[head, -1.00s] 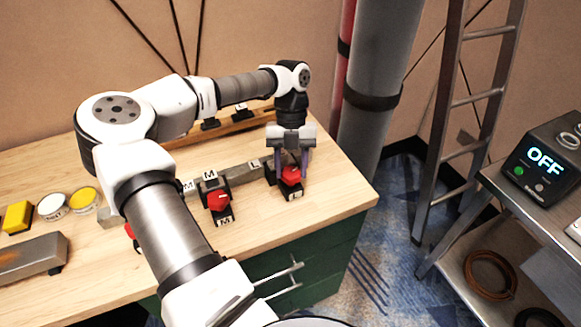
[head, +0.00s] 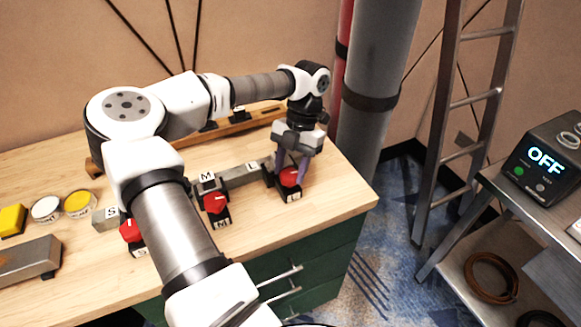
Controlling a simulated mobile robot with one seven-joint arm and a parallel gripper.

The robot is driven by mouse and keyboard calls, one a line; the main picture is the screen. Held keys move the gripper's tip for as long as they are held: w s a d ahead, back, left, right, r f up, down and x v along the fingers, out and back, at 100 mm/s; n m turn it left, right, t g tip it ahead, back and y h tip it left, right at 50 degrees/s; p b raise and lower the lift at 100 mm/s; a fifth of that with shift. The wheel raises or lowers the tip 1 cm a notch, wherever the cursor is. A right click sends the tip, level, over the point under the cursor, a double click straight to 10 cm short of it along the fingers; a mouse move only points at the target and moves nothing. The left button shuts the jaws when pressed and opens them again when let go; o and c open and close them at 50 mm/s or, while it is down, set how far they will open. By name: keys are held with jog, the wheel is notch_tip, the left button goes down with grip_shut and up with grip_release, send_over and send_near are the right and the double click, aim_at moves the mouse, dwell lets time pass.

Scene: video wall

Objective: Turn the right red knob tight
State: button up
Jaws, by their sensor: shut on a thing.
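The right red knob (head: 290,178) sits on a small black block marked L near the right front of the wooden table. My gripper (head: 290,172) points down over it, with its purple fingers shut on the knob, one at each side. The gripper body is turned and slightly tilted. The fingers cover part of the knob. The middle red knob (head: 215,202), on a block marked M, stands to the left. The left red knob (head: 130,231) is partly hidden behind my arm.
A grey bar with letter labels (head: 240,174) runs behind the knobs. A wooden rack (head: 185,139) stands farther back. Yellow and white round tins (head: 80,203) lie at the left. A grey pipe (head: 378,90) rises beyond the right table edge. A box reading OFF (head: 545,160) is far right.

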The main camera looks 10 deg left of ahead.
dwell(0.3)
jog(key=o, duration=1)
